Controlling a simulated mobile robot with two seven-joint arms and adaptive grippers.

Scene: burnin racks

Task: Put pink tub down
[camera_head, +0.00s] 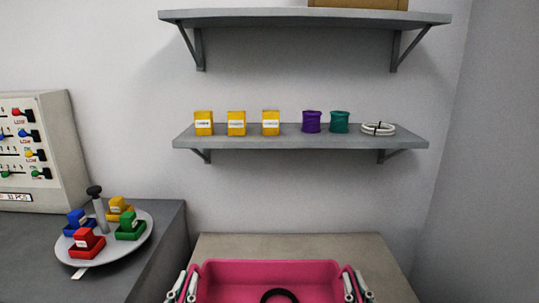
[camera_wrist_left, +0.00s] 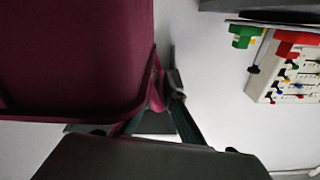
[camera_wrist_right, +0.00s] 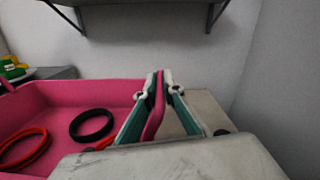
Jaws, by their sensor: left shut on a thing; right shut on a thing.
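The pink tub (camera_head: 270,268) is at the bottom centre of the head view, in front of a beige bench top (camera_head: 300,246). My left gripper (camera_head: 183,283) is shut on its left side wall, and my right gripper (camera_head: 354,283) on its right side wall. The right wrist view shows the fingers (camera_wrist_right: 161,88) pinching the pink wall, with the tub (camera_wrist_right: 60,96) to the left. In the left wrist view the tub (camera_wrist_left: 75,55) looks dark, beside the fingers (camera_wrist_left: 165,92). I cannot tell whether its bottom touches the bench.
A black ring (camera_wrist_right: 91,125) and a red ring (camera_wrist_right: 22,148) lie inside the tub. A round tray (camera_head: 140,240) with coloured blocks stands on a grey counter at left, by a panel box (camera_head: 75,150). A wall shelf (camera_head: 300,142) with yellow boxes hangs above the bench.

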